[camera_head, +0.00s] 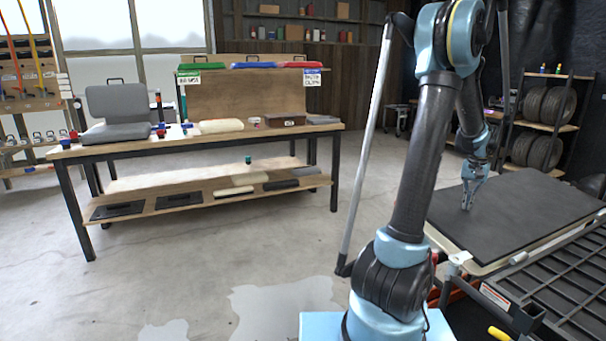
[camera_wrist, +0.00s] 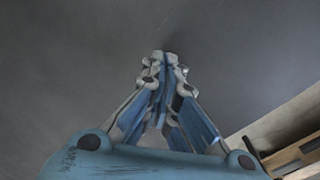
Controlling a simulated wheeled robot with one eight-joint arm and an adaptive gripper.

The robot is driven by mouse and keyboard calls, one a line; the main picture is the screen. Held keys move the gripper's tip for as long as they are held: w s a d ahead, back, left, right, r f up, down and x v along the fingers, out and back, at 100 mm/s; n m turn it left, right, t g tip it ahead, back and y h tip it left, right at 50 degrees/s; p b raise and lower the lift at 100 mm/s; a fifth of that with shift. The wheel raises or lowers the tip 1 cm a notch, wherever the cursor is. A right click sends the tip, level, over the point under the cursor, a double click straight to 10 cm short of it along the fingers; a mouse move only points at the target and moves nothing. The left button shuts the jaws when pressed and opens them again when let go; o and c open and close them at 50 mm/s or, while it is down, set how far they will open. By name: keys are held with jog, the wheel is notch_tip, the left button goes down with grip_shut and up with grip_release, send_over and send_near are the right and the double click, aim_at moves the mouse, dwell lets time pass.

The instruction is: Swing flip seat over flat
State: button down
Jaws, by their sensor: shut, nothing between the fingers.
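A wide dark grey padded panel (camera_head: 530,212), which looks like the flip seat, lies about level on the cart at the right. It has a pale underside edge. My gripper (camera_head: 467,204) points down at the panel's left part, with its fingertips at or just above the dark surface; I cannot tell whether they touch. In the wrist view the fingertips of my gripper (camera_wrist: 162,62) are together and hold nothing. The dark panel (camera_wrist: 80,70) fills most of that view, with a pale edge at lower right. The panel's hinges are not clearly visible.
A dark slatted rack (camera_head: 560,285) of the cart lies in front of the panel. A workbench (camera_head: 190,145) at the left holds a grey seat (camera_head: 117,112), trays and small parts. A tyre shelf (camera_head: 545,125) stands behind the cart. The concrete floor between is clear.

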jog(key=shift+f, duration=1.9)
jog(key=shift+r, duration=4.05)
jog(key=shift+a+r, duration=0.1)
jog(key=shift+a, duration=0.25)
jog(key=s+a+r+n+t, duration=0.1)
jog(key=s+a+r+n, duration=0.15)
jog(key=a, duration=0.95)
jog(key=s+a+r+n, duration=0.1)
jog(key=s+a, duration=0.3)
jog(key=a, duration=0.8)
jog(key=s+a+f+n, duration=0.2)
jog(key=s+a+f, duration=0.3)
jog(key=s+a, duration=0.3)
jog(key=s+a+f+n+t, duration=0.1)
jog(key=s+a+f+n, duration=0.1)
jog(key=s+a+f, duration=0.3)
jog(key=s+a, duration=0.3)
jog(key=shift+s+f, duration=0.3)
jog(key=shift+s, duration=0.1)
